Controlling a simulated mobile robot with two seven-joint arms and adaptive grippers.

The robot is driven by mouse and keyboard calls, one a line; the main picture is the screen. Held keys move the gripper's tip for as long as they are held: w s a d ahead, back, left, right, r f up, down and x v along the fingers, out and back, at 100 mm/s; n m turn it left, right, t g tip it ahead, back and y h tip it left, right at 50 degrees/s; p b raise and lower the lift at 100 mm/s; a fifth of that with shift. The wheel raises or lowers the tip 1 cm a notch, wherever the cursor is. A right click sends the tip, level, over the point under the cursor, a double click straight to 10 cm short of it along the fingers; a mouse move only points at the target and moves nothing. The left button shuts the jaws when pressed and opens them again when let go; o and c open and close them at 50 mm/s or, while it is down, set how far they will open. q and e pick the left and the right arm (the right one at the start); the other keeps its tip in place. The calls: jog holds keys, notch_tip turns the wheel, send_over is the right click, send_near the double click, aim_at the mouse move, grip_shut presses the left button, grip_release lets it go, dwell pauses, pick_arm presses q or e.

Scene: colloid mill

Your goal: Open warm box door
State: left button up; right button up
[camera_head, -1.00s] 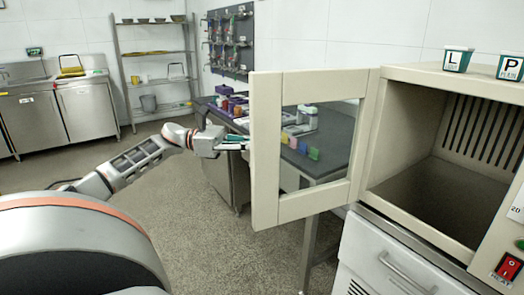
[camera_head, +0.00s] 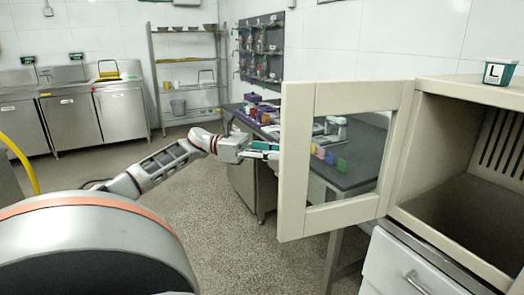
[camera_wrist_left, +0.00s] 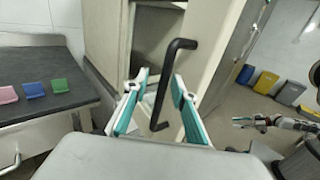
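The warm box (camera_head: 455,88) is a cream cabinet at the right of the head view, with its interior exposed. Its framed glass door (camera_head: 296,160) stands wide open, swung out to the left. My left gripper (camera_head: 274,151) is at the door's outer left edge, its tips partly hidden by the door. In the left wrist view, the black bar handle (camera_wrist_left: 169,80) passes between the teal-padded fingers of the left gripper (camera_wrist_left: 160,84), which are spread with visible gaps. What appears to be my right gripper (camera_wrist_left: 242,121) shows small at the right; its finger state is unclear.
A dark table (camera_head: 352,178) with small coloured items is behind the door. A green-white cup (camera_head: 498,72) marked L stands on the box. Steel cabinets (camera_head: 128,108) and a shelf rack (camera_head: 190,88) stand farther back. The floor (camera_head: 228,225) left of the door is clear.

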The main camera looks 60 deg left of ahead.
pick_arm(q)
jog(key=v, duration=1)
jog(key=shift+s+a, duration=0.2)
